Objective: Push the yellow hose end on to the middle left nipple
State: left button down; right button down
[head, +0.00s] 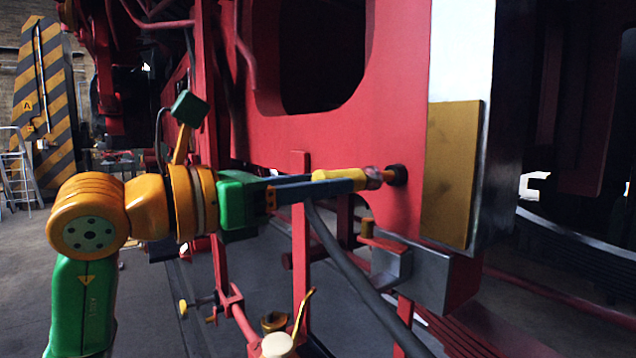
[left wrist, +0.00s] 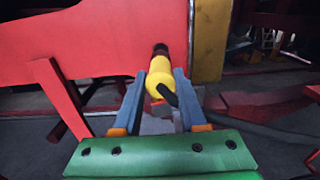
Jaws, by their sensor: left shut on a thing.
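The yellow hose end (head: 337,174) is held level between the fingers of my left gripper (head: 358,180), with its front pointing at the red frame. In the left wrist view the hose end (left wrist: 159,72) sits between the two blue-grey fingers (left wrist: 166,84). A dark nipple (head: 398,175) with a copper-coloured stem stands out of the red plate, in line with the hose end. A pinkish collar shows at the hose end's front, touching or very close to the stem; I cannot tell how far over it. My right gripper is not in view.
A dark hose (head: 345,258) hangs from the hose end down to the lower right. A grey metal bracket (head: 391,262) sits below the nipple. A yellow plate (head: 451,172) is to its right. Red posts and a brass fitting (head: 274,322) stand below.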

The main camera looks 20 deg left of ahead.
pick_arm(q)
jog(key=shift+p+x, duration=0.45)
jog(key=shift+x, duration=0.6)
jog(key=shift+r, duration=0.1)
jog(key=shift+w+d, duration=0.1)
jog(key=shift+w, duration=0.1)
jog(key=c, duration=0.5)
grip_release()
jog(key=shift+w+d, duration=0.2)
jog(key=shift+c, duration=0.2)
jog(key=shift+o, duration=0.8)
jog(key=shift+w+d, duration=0.1)
jog(key=shift+d, duration=0.05)
